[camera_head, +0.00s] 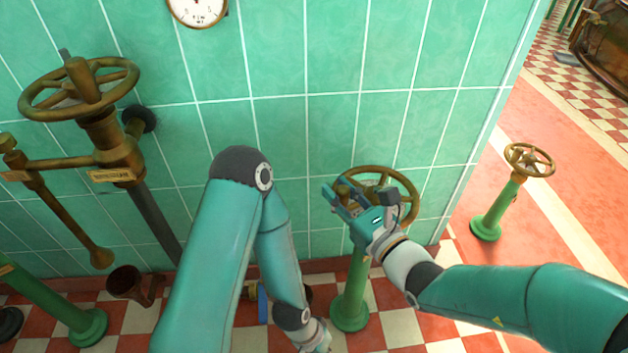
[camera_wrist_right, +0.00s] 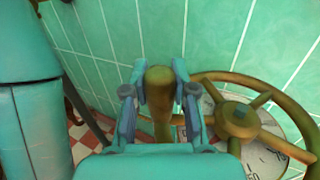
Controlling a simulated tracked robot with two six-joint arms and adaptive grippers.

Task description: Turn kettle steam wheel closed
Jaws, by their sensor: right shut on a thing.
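The brass steam wheel (camera_head: 412,198) sits on a green post (camera_head: 352,290) in front of the tiled wall. In the right wrist view the wheel (camera_wrist_right: 238,119) shows its hub, spokes and rim, with a brass handle knob (camera_wrist_right: 159,88) standing up at its left. My right gripper (camera_head: 340,197) is at the wheel's left side, its fingers closed around the knob. Its two fingers (camera_wrist_right: 158,100) also show on both sides of the knob in the right wrist view. My left gripper (camera_head: 318,338) hangs low at the bottom edge, away from the wheel; its fingers are mostly out of view.
A larger brass valve wheel (camera_head: 80,88) on piping is at the upper left. Another wheel on a green post (camera_head: 528,160) stands at the right, past the wall corner. A gauge (camera_head: 198,10) hangs on the wall. A pale marked dial (camera_wrist_right: 275,160) lies under the steam wheel.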

